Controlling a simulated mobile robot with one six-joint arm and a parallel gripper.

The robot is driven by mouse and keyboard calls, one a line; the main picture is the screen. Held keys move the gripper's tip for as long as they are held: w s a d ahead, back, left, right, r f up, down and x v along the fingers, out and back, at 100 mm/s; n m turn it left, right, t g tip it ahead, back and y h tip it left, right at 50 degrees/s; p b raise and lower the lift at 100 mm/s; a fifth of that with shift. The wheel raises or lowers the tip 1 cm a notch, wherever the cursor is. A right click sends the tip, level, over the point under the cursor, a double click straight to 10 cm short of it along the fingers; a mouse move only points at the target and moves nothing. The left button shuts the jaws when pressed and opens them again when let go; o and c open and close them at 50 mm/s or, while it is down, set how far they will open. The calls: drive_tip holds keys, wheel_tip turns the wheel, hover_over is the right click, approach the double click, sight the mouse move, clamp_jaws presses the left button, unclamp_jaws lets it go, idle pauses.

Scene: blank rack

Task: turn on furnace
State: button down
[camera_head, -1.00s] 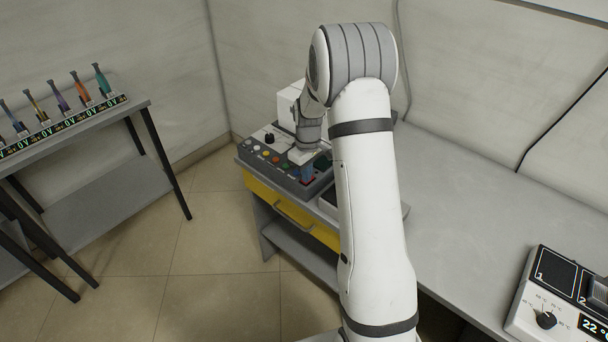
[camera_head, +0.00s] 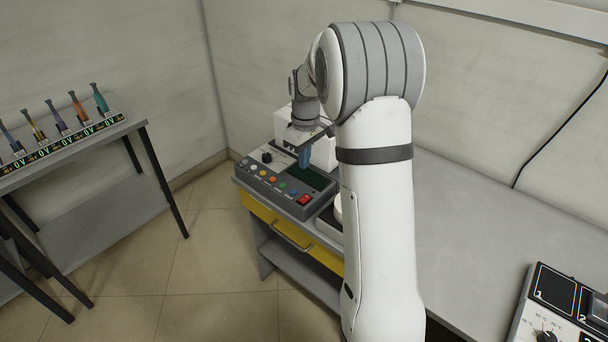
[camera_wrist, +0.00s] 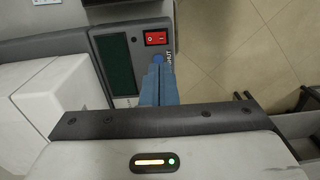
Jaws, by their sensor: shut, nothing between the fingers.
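The furnace's grey control panel (camera_head: 262,188) sits on the bench, with a row of coloured buttons, a black knob and a dark green screen (camera_head: 312,176). A red rocker switch (camera_head: 304,199) is at its near right corner. The switch also shows in the wrist view (camera_wrist: 156,38), just beyond my fingertips and not covered. My gripper (camera_head: 305,164) has blue fingers, shut and empty, pointing down above the panel. In the wrist view my fingertips (camera_wrist: 158,66) overlap the blue button's edge; I cannot tell the height gap. The screen (camera_wrist: 115,65) is dark.
A white box (camera_head: 290,122) stands behind the panel, close to my wrist. A device with a knob (camera_head: 547,336) stands at the right end of the bench (camera_head: 480,220). A rack of coloured vials (camera_head: 60,125) is on the left table. The bench middle is clear.

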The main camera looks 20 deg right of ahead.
drive_tip(key=shift+r, duration=0.6)
drive_tip(key=s+a+r+m+t, duration=0.1)
drive_tip(key=s+a+r+m, duration=0.1)
drive_tip(key=s+r, duration=0.35)
drive_tip(key=s+a+r+m, duration=0.1)
drive_tip(key=s+a+r, duration=0.1)
drive_tip(key=s, duration=0.6)
drive_tip(key=s+a+m+t, duration=0.2)
drive_tip(key=s+m, duration=0.1)
drive_tip(key=s, duration=1.2)
drive_tip(key=shift+s+a+f, duration=0.15)
drive_tip(key=shift+s+f, duration=0.05)
drive_tip(key=shift+s, duration=0.05)
